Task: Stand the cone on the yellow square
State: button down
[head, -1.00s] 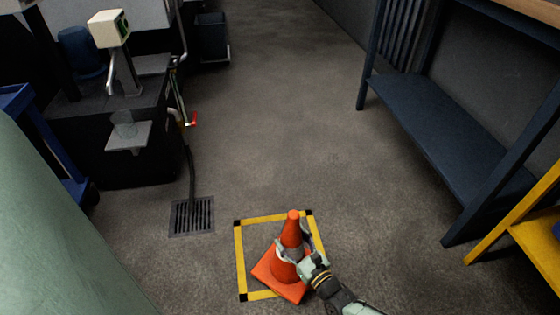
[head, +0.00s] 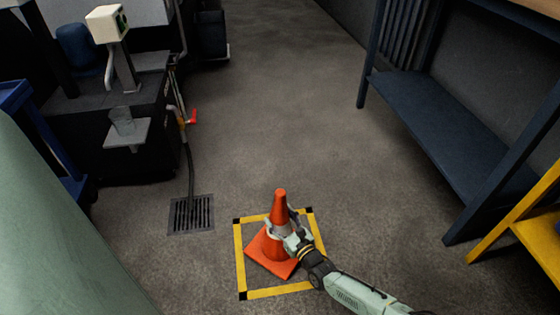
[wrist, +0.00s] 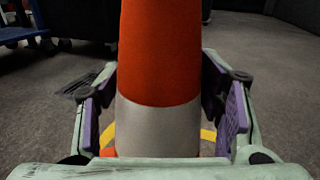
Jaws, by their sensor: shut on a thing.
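The orange cone (head: 279,207), with a pale band and a square base, is upright in the head view. It is within the outline of the yellow square (head: 239,262), which has black corners and is marked on the floor. The base sits turned against the outline, its left corner near the left stripe. I cannot tell whether the base touches the floor. My gripper (head: 282,230) is shut on the cone around its pale band, reaching in from the lower right. In the wrist view the cone (wrist: 160,50) fills the middle between both purple-padded fingers; its tip and most of its base are out of view.
A floor drain grate (head: 191,214) lies left of the square, with a hose running to it from a dark machine (head: 125,160). A blue bench (head: 440,115) and a yellow frame (head: 515,225) stand at the right. The floor beyond the square is clear.

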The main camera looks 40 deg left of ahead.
jog(key=shift+f, duration=0.45)
jog(key=shift+c, duration=2.2)
grip_release()
jog(key=shift+d, duration=0.1)
jog(key=v, duration=1.2)
jog(key=shift+s, duration=0.1)
